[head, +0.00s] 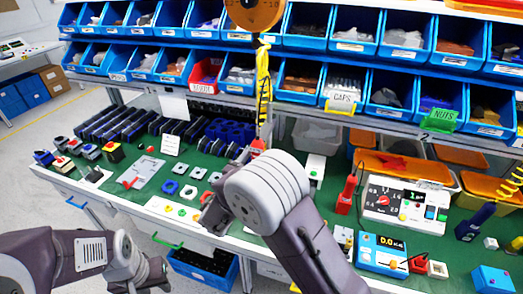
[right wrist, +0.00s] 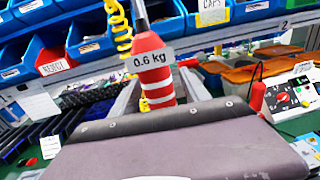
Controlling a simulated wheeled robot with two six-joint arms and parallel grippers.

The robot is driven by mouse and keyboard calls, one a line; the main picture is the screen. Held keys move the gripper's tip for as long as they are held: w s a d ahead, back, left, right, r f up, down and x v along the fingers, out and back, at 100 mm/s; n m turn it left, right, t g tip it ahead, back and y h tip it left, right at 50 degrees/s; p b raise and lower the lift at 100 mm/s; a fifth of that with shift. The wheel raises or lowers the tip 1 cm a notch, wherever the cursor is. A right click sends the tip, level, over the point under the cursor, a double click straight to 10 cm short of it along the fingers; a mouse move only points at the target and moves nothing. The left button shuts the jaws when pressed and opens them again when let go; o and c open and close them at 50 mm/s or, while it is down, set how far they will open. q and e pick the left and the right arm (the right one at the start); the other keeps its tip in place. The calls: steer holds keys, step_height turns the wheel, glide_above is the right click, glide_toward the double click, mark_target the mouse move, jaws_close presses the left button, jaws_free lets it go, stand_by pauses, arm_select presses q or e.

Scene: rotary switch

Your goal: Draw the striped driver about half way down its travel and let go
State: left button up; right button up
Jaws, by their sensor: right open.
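The striped driver (right wrist: 154,72), red with white bands and a "0.6 kg" tag, hangs upright in the right wrist view. In the head view only a small red part of it (head: 258,146) shows above my right wrist, which hides the rest. It hangs on a yellow coiled cord (head: 263,85) from an orange round balancer (head: 254,12). My right gripper (head: 216,214) is open, over the bench's front part, mostly hidden by its wrist. The driver stands beyond my gripper's body in the wrist view, apparently not held. My left arm's end (head: 150,272) is low at left; its jaws are unclear.
Blue bins (head: 350,44) fill the shelves behind. The green bench (head: 135,155) holds several small switches and plates. A red-handled tool (head: 346,192), a meter box (head: 398,200) and a scale-like box (head: 383,252) stand to the right of my right arm.

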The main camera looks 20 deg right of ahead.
steer(key=shift+w+d, duration=0.4)
steer(key=shift+w, duration=0.1)
steer(key=shift+s+a, duration=0.15)
steer(key=shift+s, duration=0.05)
jaws_close()
stand_by(0.9)
